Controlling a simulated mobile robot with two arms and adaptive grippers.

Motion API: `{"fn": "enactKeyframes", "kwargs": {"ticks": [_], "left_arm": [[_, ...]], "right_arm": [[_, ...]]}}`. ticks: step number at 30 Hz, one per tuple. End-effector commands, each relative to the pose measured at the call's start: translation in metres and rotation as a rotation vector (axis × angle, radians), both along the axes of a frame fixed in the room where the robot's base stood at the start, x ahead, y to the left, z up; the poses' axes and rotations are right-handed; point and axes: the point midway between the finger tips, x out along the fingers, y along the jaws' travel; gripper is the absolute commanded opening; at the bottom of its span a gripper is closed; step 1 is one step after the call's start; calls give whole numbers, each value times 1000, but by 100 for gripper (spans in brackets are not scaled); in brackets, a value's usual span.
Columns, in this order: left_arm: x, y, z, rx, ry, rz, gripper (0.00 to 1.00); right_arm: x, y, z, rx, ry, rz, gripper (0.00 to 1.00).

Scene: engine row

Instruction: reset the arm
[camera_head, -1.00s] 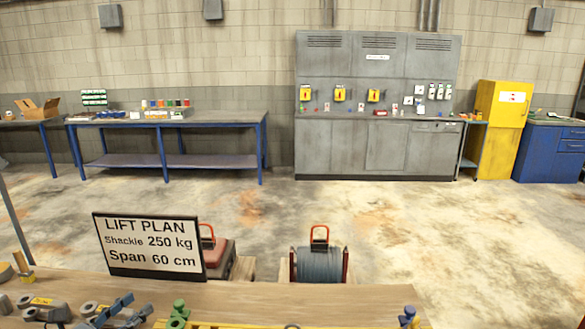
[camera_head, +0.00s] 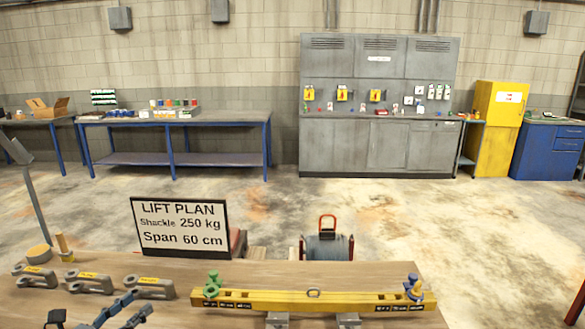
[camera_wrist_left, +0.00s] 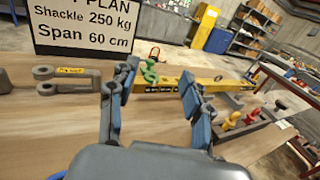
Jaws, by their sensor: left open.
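My left gripper (camera_head: 137,303) is at the lower left of the head view, over the near edge of the wooden table. In the left wrist view its two blue-grey fingers (camera_wrist_left: 156,85) stand apart with nothing between them. Beyond them is a yellow beam (camera_wrist_left: 180,85) with a green shackle (camera_wrist_left: 149,72) at its near end. In the head view the beam (camera_head: 330,297) lies across grey blocks, with a blue fitting (camera_head: 413,287) at its right end. My right gripper does not show in either view.
Three grey shackles with yellow labels, one in the middle (camera_head: 90,283), lie left of the beam. A "LIFT PLAN" sign (camera_head: 180,226) stands behind them. Red (camera_wrist_left: 231,120) and yellow (camera_wrist_left: 252,116) pieces lie at the right in the wrist view. Open floor (camera_head: 400,215) lies beyond the table.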

Motion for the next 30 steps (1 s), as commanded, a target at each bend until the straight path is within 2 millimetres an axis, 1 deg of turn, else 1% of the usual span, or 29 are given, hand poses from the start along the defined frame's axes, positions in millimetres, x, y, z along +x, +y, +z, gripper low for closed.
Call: {"fn": "enactKeyframes", "kwargs": {"ticks": [2, 11, 15, 17, 20, 23, 26, 27, 29, 30], "left_arm": [[0, -1, 0, -18, 1, 5, 50], [-6, -6, 3, -298, 33, 116, 50], [-11, -7, 2, -488, 62, 191, 50], [-15, -6, 1, -586, 78, 231, 50], [-23, -4, -6, -777, 115, 309, 50], [-37, -3, -20, -1020, 170, 414, 50], [-62, -4, -47, -1338, 253, 567, 50], [-75, -7, -61, -1478, 295, 643, 50], [-98, -13, -83, -1683, 356, 769, 50], [-115, -20, -98, -1810, 399, 856, 50]], "right_arm": [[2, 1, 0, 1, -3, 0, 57], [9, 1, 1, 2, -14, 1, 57], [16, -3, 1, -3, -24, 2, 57], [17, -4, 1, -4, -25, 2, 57], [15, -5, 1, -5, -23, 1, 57], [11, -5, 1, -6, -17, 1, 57], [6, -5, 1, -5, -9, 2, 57], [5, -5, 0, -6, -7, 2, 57], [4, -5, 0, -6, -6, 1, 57], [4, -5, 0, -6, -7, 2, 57]]}}
